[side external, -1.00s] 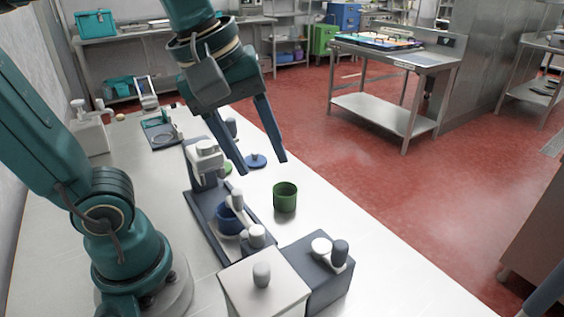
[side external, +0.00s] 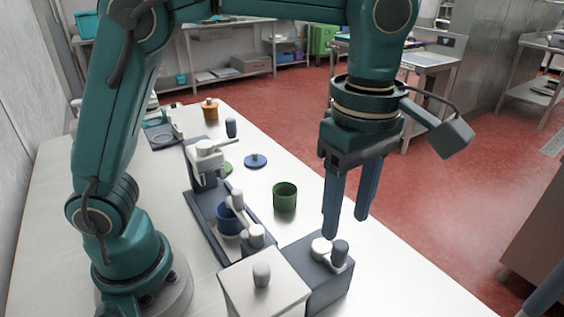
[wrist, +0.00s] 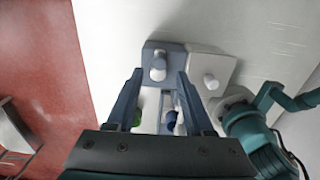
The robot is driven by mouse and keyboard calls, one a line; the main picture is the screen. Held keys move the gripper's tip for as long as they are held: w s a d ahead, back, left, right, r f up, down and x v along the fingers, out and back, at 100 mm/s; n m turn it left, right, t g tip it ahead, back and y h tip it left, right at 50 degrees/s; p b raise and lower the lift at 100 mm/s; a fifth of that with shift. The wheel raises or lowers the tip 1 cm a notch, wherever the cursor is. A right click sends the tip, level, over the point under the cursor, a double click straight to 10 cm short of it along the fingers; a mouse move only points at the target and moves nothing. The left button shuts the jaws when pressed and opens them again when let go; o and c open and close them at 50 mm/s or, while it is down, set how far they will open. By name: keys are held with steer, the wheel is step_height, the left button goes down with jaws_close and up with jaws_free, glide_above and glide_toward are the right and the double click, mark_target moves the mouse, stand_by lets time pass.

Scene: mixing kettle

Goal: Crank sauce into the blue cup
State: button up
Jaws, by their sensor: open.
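The blue cup (side external: 229,219) stands on the dark long base at the left of the table, partly hidden by a light arm and knob; it also shows in the wrist view (wrist: 171,117). A dark box (side external: 325,281) at the front carries a crank with a white hub (side external: 321,247) and a dark upright handle (side external: 340,251). My gripper (side external: 346,227) is open and empty, pointing down just above this crank. In the wrist view the crank handle (wrist: 158,71) shows between the tips of my gripper (wrist: 160,72), which appear apart from it.
A white box with a grey knob (side external: 262,274) adjoins the dark box. A green cup (side external: 285,197) stands on the table beside the base. A blue lid (side external: 256,160) and an orange container (side external: 210,109) are farther back. The table's right edge runs near my gripper.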

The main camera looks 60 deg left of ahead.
mark_target(340, 245)
steer(key=shift+f, duration=3.25)
steer(key=c, duration=0.8)
steer(key=shift+s, duration=0.1)
